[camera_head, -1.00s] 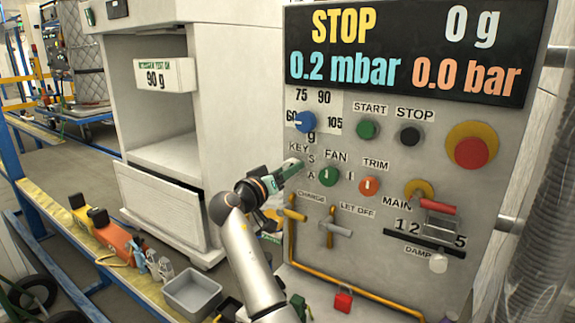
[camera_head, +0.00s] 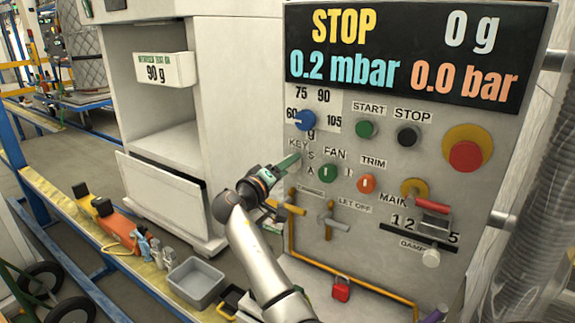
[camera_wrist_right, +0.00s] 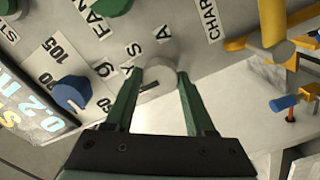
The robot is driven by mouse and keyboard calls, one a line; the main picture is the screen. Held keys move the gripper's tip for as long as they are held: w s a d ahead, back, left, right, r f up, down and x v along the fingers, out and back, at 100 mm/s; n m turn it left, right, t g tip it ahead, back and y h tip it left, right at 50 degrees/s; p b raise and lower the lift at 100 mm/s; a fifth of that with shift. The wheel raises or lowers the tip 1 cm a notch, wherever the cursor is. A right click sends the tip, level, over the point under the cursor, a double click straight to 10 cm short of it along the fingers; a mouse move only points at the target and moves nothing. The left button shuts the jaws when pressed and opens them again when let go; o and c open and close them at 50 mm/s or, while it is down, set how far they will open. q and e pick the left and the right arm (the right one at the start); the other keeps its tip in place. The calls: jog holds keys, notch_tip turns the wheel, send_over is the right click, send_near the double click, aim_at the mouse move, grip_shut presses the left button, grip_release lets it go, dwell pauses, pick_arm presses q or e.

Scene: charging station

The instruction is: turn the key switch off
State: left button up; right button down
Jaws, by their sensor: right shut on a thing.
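The key switch shows in the right wrist view as a pale grey round knob (camera_wrist_right: 158,76) with a dark mark on its face. It sits on the panel near the letters S and A. My right gripper (camera_wrist_right: 157,80) has its two green fingers on either side of the knob, shut on it. In the head view the right gripper (camera_head: 293,160) reaches the panel just below the KEY label (camera_head: 298,144), and its fingers mostly hide the switch. My left gripper is in neither view.
The green FAN knob (camera_head: 327,173) and orange TRIM knob (camera_head: 366,184) are close on the right. The blue dial (camera_head: 305,121) is above. A red stop button (camera_head: 465,155) is at right.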

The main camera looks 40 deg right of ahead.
dwell(0.3)
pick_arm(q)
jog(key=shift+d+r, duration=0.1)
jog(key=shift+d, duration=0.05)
pick_arm(e)
jog(key=shift+c, duration=1.3)
grip_release()
